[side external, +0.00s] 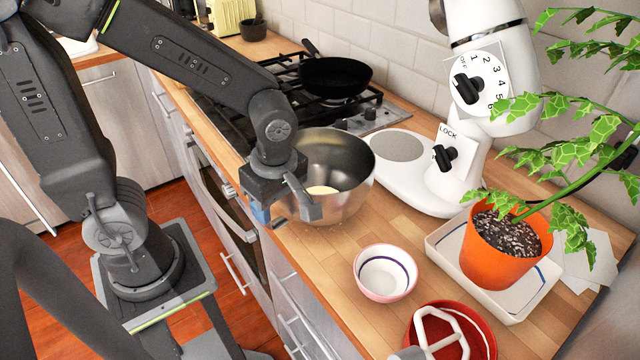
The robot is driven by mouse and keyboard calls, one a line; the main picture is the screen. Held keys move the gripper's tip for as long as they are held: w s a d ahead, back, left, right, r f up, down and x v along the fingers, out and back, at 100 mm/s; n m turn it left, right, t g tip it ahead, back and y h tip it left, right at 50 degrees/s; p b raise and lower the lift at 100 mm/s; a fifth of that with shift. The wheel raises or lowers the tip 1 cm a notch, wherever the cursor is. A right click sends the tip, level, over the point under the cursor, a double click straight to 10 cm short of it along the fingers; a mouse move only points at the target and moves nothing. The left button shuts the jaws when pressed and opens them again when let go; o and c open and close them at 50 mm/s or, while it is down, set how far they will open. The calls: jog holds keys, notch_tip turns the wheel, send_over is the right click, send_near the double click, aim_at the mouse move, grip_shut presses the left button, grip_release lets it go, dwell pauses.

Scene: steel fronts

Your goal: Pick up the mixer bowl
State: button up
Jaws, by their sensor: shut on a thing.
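The mixer bowl (347,160) is a shiny steel bowl beside the white stand mixer (400,172), near the counter's front edge. Something pale yellow lies inside it. My gripper (290,213) is at the bowl's near left side, pointing down, with its fingers at the bowl's wall and shut on it. My wrist hides part of the bowl's left rim. I cannot tell whether the bowl's base touches the counter.
A small pink-rimmed bowl (385,273) and a red bowl with a white beater (463,330) stand in front. A potted plant (500,248) in a tray is at right. A black pan (335,77) sits on the stove behind.

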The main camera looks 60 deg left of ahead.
grip_shut()
jog(key=shift+r, duration=0.15)
